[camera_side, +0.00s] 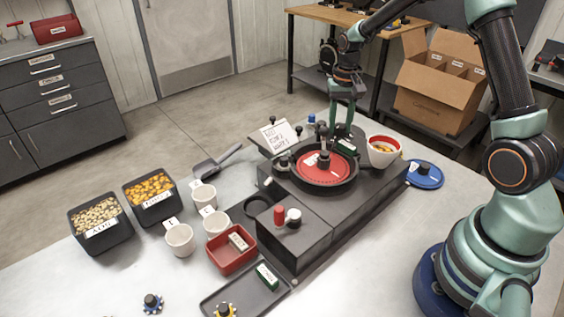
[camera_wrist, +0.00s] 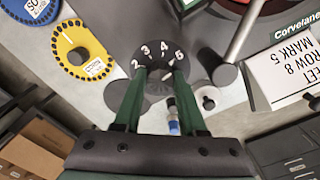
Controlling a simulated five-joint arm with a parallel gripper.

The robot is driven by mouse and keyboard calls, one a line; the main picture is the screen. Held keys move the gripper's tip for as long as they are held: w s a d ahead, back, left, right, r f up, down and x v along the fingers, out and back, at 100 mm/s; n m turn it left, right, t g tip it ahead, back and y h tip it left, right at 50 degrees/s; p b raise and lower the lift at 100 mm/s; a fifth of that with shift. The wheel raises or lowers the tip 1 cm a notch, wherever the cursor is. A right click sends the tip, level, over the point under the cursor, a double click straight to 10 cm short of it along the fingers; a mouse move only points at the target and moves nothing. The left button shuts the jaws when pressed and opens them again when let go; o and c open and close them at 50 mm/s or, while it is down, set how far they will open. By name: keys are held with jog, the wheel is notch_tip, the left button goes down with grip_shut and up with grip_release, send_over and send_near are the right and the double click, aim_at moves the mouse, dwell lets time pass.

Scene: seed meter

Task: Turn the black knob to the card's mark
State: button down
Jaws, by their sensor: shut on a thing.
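The black knob (camera_wrist: 158,77) sits on a dark round dial in the wrist view. White numbers 2, 3, 4 and 5 show around the dial's upper edge. My gripper (camera_wrist: 162,72) has its two green fingers on either side of the knob, shut on it. A short pale line shows near the right finger; I cannot tell which number it points to. The white card (camera_wrist: 284,75) reads "SET ROW 8 MARK 5". In the side view, my gripper (camera_side: 341,130) reaches down behind the red plate, near the card (camera_side: 280,136), and the knob is hidden.
A red round plate (camera_side: 322,170) sits on the dark machine. A bowl (camera_side: 383,151) and a blue disc (camera_side: 425,174) stand to its right. Bins, white cups (camera_side: 180,239) and a red tray (camera_side: 232,254) stand left. A dark cylinder (camera_wrist: 225,75) is close beside the dial.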

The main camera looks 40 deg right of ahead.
aim_at(340, 126)
jog(key=shift+c, duration=2.4)
grip_release()
jog(key=shift+r, duration=0.1)
notch_tip(340, 126, up, 12)
